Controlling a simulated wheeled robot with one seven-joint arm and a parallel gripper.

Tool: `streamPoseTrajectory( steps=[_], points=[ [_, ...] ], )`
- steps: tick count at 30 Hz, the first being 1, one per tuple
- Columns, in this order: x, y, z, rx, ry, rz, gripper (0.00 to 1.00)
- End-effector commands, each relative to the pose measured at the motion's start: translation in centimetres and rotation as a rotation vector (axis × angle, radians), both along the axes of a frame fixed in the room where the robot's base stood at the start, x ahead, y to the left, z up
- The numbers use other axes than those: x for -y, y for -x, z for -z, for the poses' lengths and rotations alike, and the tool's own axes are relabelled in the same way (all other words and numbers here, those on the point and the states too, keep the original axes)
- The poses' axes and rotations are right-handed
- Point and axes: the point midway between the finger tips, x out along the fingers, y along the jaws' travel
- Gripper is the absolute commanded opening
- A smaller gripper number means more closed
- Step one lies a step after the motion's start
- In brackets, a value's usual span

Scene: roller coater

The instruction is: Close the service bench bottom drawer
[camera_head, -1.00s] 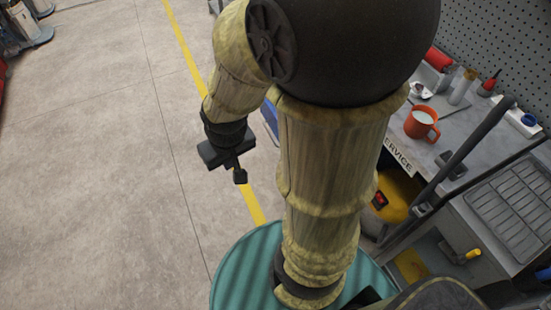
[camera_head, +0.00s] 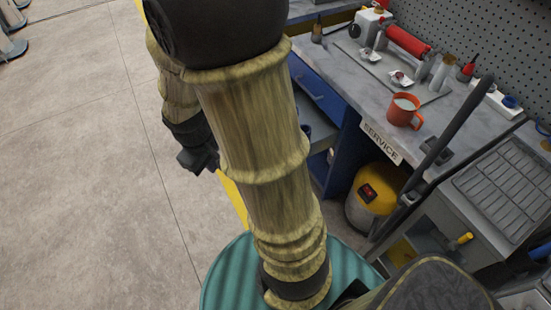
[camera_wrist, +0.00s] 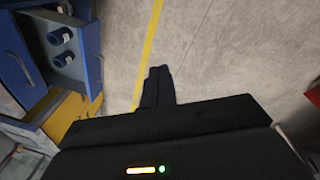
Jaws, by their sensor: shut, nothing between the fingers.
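The service bench (camera_head: 400,132) stands at the right in the head view. Its closed upper blue drawer (camera_head: 322,98) has a handle. Below it a drawer (camera_head: 323,133) stands pulled out, partly hidden behind my arm. In the wrist view this open drawer (camera_wrist: 93,48) is at the upper left, holding dark blue cylinders (camera_wrist: 62,45). The upper drawer (camera_wrist: 18,65) shows there too, with its handle. My gripper (camera_wrist: 158,75) is shut and empty, over the floor to the right of the open drawer. In the head view my gripper (camera_head: 198,160) is left of the bench, its fingertips hard to make out.
An orange mug (camera_head: 404,111) and a grey tray (camera_head: 370,66) are on the bench top. A yellow canister (camera_head: 376,193) stands under the bench. A yellow cabinet part (camera_wrist: 65,115) is beneath the open drawer in the wrist view.

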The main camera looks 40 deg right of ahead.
Motion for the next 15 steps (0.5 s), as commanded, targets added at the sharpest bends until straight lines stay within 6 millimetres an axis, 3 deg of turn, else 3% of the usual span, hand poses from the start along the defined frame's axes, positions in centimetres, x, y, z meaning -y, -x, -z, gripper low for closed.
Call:
streamPoseTrajectory(
  steps=[1,3,12,15],
  points=[
    [1.1,-0.8,3.4,-0.056,0.044,-0.073,0.0],
    [2.9,-1.8,6.0,-0.131,0.111,-0.184,0.0],
    [11.4,-6.3,16.8,-0.486,0.396,-0.644,0.0],
    [13.9,-7.8,19.6,-0.599,0.482,-0.776,0.0]
  ],
)
